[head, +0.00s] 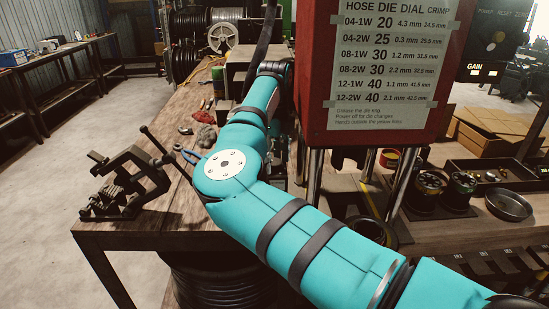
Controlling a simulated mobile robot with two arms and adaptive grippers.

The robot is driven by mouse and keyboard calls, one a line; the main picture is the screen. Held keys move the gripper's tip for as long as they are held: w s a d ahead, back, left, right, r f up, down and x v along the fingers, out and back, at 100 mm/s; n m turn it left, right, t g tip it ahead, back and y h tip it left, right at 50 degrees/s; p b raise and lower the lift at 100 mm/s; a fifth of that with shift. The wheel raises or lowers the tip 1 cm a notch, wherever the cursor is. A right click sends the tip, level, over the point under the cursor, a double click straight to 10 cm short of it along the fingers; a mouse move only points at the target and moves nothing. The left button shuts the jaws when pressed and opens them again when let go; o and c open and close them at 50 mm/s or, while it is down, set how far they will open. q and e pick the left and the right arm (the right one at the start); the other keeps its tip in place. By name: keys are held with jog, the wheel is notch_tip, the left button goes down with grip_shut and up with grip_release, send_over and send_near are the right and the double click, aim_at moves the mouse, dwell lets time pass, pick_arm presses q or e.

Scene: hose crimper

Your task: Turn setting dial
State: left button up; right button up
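The hose crimper's red housing (447,100) stands at upper centre-right. A white chart (392,60) on its front lists hose, die, dial and crimp values. A dark control panel (497,42) marked GAIN is at the upper right; small lit marks show on it. I cannot clearly make out the setting dial. My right arm comes in from the lower right, bends left of the housing and reaches up and away. Its far end is beside the housing's left edge. The fingers of my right gripper cannot be made out. My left gripper is not in view.
A dark bench vise (125,185) stands at the wooden bench's left corner, near blue-handled pliers (188,155) and a grey rag (205,136). A metal bowl (508,205), dark spools and cardboard boxes (495,135) are on the right. Open floor lies at left.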

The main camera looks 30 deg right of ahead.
aim_at(274, 162)
jog(key=c, duration=1)
jog(key=shift+m, duration=0.5)
jog(key=o, duration=1.2)
jog(key=shift+r, duration=0.15)
notch_tip(274, 162, up, 12)
jog(key=shift+f, duration=0.2)
